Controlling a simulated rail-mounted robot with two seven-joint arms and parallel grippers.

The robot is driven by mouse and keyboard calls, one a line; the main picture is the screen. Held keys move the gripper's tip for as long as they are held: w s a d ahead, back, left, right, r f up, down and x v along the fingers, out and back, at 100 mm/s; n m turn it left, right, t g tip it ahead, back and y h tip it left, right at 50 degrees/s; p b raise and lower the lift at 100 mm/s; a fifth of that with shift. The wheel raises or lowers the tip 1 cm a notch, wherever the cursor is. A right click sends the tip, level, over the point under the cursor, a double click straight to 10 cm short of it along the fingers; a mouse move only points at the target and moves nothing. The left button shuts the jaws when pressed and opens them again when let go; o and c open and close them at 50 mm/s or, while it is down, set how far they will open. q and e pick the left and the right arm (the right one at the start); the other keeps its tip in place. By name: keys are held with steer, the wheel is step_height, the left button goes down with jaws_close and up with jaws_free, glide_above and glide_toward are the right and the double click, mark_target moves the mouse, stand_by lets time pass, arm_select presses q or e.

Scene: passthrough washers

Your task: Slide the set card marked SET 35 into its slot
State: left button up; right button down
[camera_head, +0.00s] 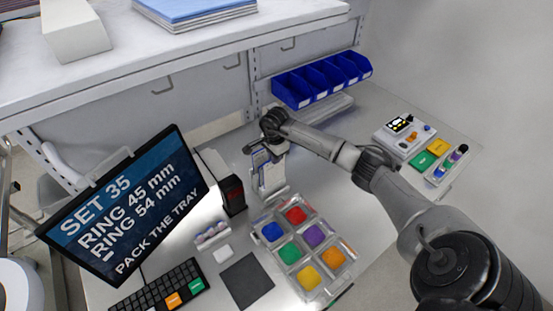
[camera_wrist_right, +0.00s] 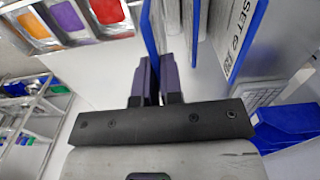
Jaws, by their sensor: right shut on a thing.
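My right gripper (camera_head: 268,148) is down at a white upright card holder (camera_head: 272,192) in the middle of the bench. In the wrist view the right gripper (camera_wrist_right: 156,75) is shut on a thin card with a blue edge (camera_wrist_right: 150,30), seen almost edge-on. The mark on this held card cannot be read. Beside it, to the right, is another blue-edged card (camera_wrist_right: 236,35) with the letters SET visible; its number cannot be read for sure. Whether the held card is inside a slot cannot be told. My left gripper is not in view.
A screen (camera_head: 125,205) reads SET 35, RING 45 mm, RING 54 mm, PACK THE TRAY. A tray with coloured compartments (camera_head: 318,230) is in front of the holder. A black and red box (camera_head: 232,195) stands left of it. Blue bins (camera_head: 320,82) are behind.

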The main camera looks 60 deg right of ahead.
mark_target(277, 165)
steer(key=shift+s+d+f, duration=0.15)
steer(key=shift+d+f, duration=0.15)
steer(key=shift+d, duration=0.05)
steer(key=shift+f+b, duration=1.35)
steer(key=shift+f, duration=0.95)
steer(key=shift+b, duration=0.4)
stand_by(0.7)
